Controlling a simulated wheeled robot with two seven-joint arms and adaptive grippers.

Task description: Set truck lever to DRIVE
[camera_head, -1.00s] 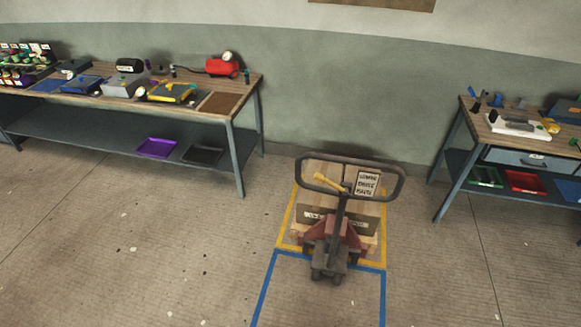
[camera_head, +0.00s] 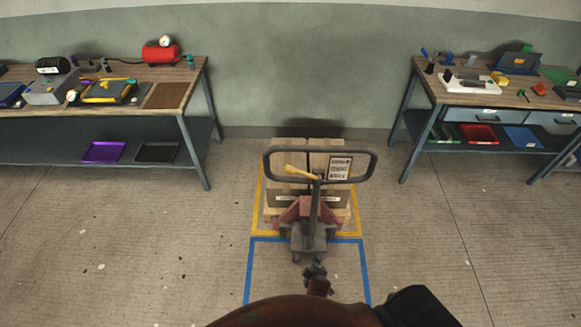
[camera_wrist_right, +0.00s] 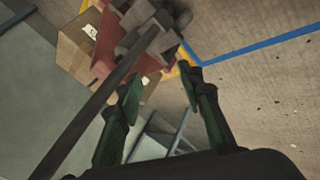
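The pallet truck (camera_head: 310,222) stands in front of me with its dark loop handle upright. Its yellow lever (camera_head: 299,172) lies inside the handle loop and points left, its tip slightly raised. A white label (camera_head: 340,168) with several lines of text is on the right of the loop; its words are too small to read now. My right gripper (camera_head: 316,271) shows at the bottom centre, nearer to me than the truck and apart from the lever. In the right wrist view the fingers (camera_wrist_right: 164,79) are spread and empty, with the truck's shaft (camera_wrist_right: 95,110) beyond. My left gripper is not seen.
Wooden boxes on a pallet (camera_head: 273,205) sit behind the truck within yellow floor lines. A blue floor outline (camera_head: 247,275) lies nearer. A workbench (camera_head: 165,97) stands left and another bench (camera_head: 425,92) right.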

